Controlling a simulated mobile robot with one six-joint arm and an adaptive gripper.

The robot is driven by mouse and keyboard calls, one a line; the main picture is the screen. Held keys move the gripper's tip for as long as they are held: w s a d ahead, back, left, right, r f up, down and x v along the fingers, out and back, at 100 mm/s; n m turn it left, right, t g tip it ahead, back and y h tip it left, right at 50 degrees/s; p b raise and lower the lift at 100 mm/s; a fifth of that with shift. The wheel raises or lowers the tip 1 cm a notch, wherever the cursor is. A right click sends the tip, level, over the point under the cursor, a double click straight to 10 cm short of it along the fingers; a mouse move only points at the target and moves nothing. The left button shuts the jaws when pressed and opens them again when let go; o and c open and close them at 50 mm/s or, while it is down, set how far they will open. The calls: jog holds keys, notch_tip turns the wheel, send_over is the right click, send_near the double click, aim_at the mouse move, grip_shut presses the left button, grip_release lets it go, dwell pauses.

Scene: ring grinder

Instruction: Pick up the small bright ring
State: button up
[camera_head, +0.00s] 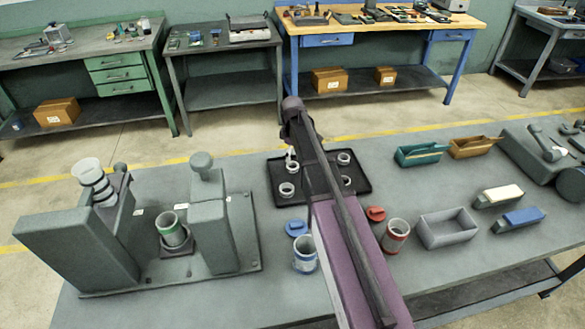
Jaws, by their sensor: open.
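A black tray (275,180) lies on the grey bench near the middle and holds several small light metal rings. Two show on its left side, a far one (292,168) and a near one (286,190). Two more show on the right, a far one (343,158) and a near one (347,181). I cannot tell which is the small bright one. My arm crosses the tray's middle and hides part of it. My gripper (291,152) is small in view at the arm's far end, by the far left ring. It is open; its fingers are hard to make out.
A grey grinder-like fixture (75,240) with a green-banded cup (173,230) stands left. Blue-banded (305,255) and red-banded (395,237) cups flank my arm. A grey bin (446,228) and teal (420,155) and brown (472,148) trays lie right. Bench between fixture and tray is clear.

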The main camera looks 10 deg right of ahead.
aim_at(293, 164)
jog(key=shift+f, duration=0.15)
jog(key=shift+f+b, duration=2.5)
jog(key=shift+b, duration=0.1)
jog(key=c, duration=1.2)
